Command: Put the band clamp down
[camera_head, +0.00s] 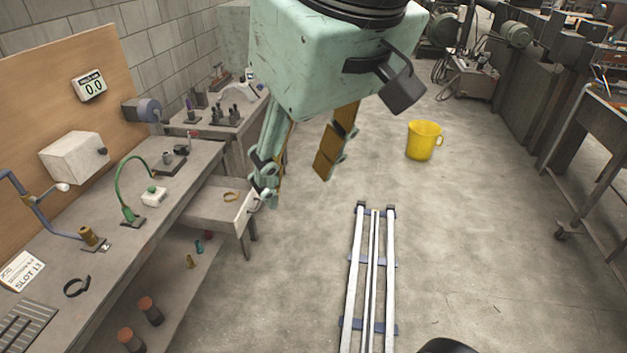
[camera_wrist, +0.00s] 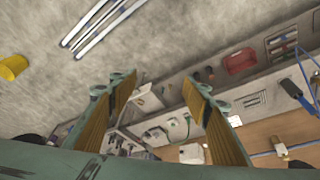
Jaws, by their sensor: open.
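A black, open ring that looks like the band clamp (camera_head: 77,286) lies on the workbench (camera_head: 150,225) at the lower left, near a white card marked SLOT 13 (camera_head: 22,270). A small yellow-brown ring (camera_head: 231,196) lies in the pulled-out drawer (camera_head: 212,205); I cannot tell if it is also a clamp. My gripper (camera_head: 296,182) is open and empty, its fingers pointing down, high in the upper middle of the head view. It appears apart from both rings. In the wrist view my gripper (camera_wrist: 158,80) also has nothing between its fingers, and I cannot make out the black ring there.
A green gooseneck (camera_head: 130,185) and a blue crank arm (camera_head: 40,212) rise from the bench. Bottles (camera_head: 150,310) stand on a lower shelf. White rails (camera_head: 372,280) lie on the floor, with a yellow bucket (camera_head: 423,140) beyond. A red tray (camera_wrist: 241,62) shows in the wrist view.

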